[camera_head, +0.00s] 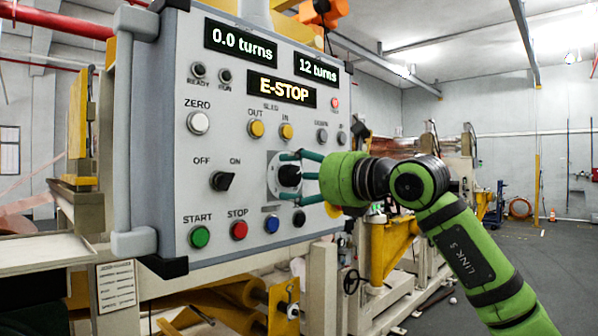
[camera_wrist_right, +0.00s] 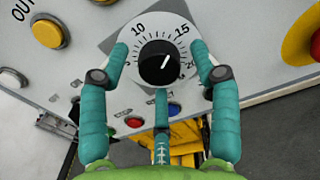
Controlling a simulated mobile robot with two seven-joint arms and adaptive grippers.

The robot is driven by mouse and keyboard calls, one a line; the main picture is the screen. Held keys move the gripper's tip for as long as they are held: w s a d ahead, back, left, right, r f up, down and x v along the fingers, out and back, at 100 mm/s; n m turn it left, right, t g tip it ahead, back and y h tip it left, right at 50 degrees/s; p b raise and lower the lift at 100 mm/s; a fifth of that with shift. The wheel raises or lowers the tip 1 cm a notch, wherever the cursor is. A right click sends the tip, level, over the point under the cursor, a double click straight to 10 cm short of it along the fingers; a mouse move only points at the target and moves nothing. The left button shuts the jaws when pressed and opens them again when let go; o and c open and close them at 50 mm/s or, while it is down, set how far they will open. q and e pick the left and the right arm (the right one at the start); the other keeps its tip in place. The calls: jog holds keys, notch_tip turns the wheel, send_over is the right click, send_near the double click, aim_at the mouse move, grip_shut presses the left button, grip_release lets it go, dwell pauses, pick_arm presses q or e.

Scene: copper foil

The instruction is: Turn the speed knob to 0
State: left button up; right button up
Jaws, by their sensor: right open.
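The speed knob (camera_head: 289,176) is a black round knob on the grey control panel (camera_head: 150,100). In the wrist view the knob (camera_wrist_right: 160,66) sits in a white dial (camera_wrist_right: 152,36) marked with numbers, with 10 and 15 at the top. Its white pointer line points up and right, roughly towards 15. My right gripper (camera_head: 296,177) has its teal fingers spread around the dial. In the wrist view the right gripper (camera_wrist_right: 160,52) is open, with visible gaps between fingertips and knob. The 0 mark cannot be made out. My left gripper is not in view.
Near the knob are an OFF/ON switch (camera_head: 222,180), a red STOP button (camera_head: 238,230), a blue button (camera_head: 271,223) and yellow buttons (camera_head: 256,128). A red mushroom button on yellow (camera_wrist_right: 312,42) is to the right in the wrist view. The display (camera_head: 281,89) reads E-STOP.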

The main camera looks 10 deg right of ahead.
jog(key=c, duration=1.1)
jog(key=shift+c, duration=0.2)
